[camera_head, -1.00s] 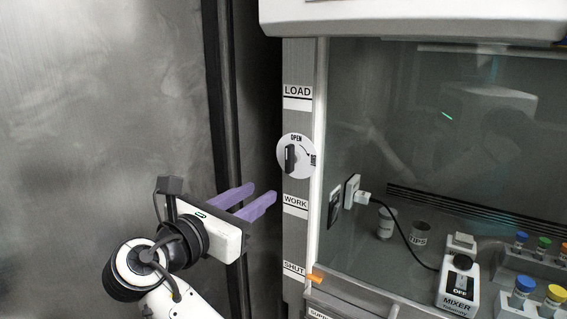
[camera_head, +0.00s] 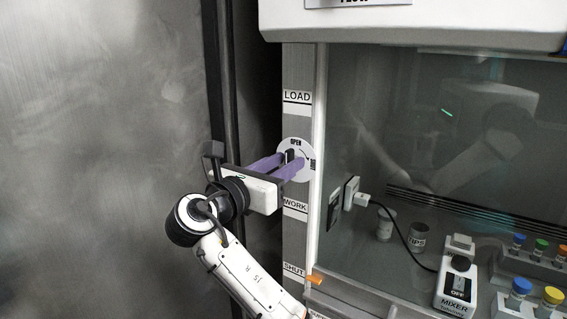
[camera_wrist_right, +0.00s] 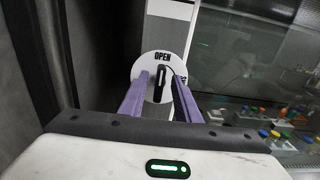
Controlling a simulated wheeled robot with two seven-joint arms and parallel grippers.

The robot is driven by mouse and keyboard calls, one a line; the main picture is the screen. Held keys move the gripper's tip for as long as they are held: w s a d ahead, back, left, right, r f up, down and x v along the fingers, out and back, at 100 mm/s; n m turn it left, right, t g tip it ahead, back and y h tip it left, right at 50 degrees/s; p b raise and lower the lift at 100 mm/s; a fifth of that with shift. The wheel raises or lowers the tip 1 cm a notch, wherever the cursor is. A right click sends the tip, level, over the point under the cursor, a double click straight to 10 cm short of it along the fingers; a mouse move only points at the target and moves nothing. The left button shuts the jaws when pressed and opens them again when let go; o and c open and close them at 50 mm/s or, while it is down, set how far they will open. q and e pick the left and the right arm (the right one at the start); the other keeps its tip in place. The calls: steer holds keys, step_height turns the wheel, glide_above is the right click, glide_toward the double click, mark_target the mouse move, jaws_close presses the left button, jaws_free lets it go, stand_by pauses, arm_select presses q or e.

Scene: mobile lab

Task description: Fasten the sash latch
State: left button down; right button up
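The sash latch is a white round dial (camera_head: 296,143) on the grey post left of the glass. It bears the word OPEN at its top and a curved arrow to the right. Its dark handle (camera_wrist_right: 160,82) stands upright, pointing at OPEN. My right gripper (camera_head: 294,160) is at the dial, its two purple fingers open. In the right wrist view, one finger shows on each side of the handle, with gaps between. The glass sash (camera_head: 430,110) has an orange pointer (camera_head: 315,281) level with the SHUT label (camera_head: 294,269). My left gripper is not in view.
LOAD (camera_head: 297,96) and WORK (camera_head: 295,204) labels mark the post. A dark metal wall (camera_head: 110,150) stands at the left. Behind the glass are a socket with a plug, a mixer (camera_head: 457,285), cups and capped tubes (camera_head: 519,288).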

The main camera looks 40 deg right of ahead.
jaws_close()
stand_by(0.3)
steer(key=shift+s+d+f+m+b, duration=0.15)
steer(key=shift+m+b, duration=0.6)
steer(key=shift+m, duration=2.2)
steer(key=shift+s+a+f+m+b, duration=0.2)
steer(key=shift+m+b, duration=0.5)
steer(key=shift+m, duration=2.3)
steer(key=shift+s+d+f+m+b, duration=0.2)
steer(key=shift+m+b, duration=0.55)
steer(key=shift+m, duration=2.2)
steer(key=shift+w, duration=0.15)
